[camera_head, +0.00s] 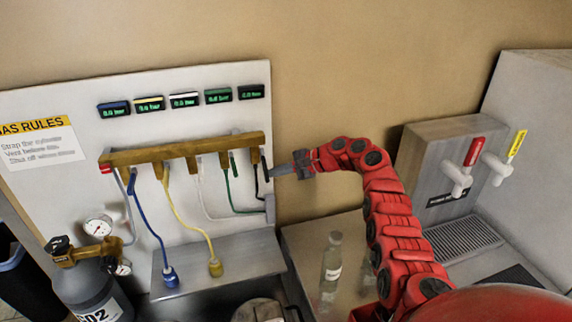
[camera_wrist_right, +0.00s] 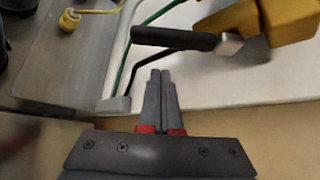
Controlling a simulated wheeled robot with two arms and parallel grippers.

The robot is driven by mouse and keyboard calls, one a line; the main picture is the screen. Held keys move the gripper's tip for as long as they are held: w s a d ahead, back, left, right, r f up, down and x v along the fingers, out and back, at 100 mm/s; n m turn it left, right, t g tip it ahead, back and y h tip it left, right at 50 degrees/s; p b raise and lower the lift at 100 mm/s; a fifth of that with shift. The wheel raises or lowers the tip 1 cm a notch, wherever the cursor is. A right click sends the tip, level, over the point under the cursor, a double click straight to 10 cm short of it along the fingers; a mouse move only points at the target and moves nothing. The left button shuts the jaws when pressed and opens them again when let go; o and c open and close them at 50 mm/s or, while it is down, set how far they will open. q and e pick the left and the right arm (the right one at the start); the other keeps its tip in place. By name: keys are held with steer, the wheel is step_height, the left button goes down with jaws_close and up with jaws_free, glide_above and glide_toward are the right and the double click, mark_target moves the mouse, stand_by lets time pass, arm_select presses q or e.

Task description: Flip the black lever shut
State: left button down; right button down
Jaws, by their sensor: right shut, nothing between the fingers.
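The black lever (camera_wrist_right: 172,38) is a dark handle joined by a short silver piece to the brass manifold (camera_wrist_right: 270,22). In the wrist view it lies roughly level, pointing left away from the manifold. In the head view the black lever (camera_head: 263,164) hangs down at the right end of the brass manifold (camera_head: 185,150). My right gripper (camera_head: 280,170) is shut and empty, just right of the lever. My left gripper is not in view.
Green (camera_head: 232,190), yellow (camera_head: 185,220) and blue (camera_head: 145,215) hoses hang from the manifold. A gas cylinder (camera_head: 85,285) with gauges stands at the left. A clear bottle (camera_head: 332,258) stands below my right arm. A tap box (camera_head: 440,165) is at the right.

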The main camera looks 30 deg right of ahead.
mark_target(264, 165)
steer(key=shift+s+a+r+p, duration=0.3)
steer(key=shift+s+r+p, duration=0.3)
steer(key=shift+p, duration=0.15)
steer(key=shift+s+a+r+p, duration=0.3)
steer(key=shift+s+r+p, duration=0.3)
steer(key=shift+p, duration=0.1)
steer(key=shift+d, duration=0.15)
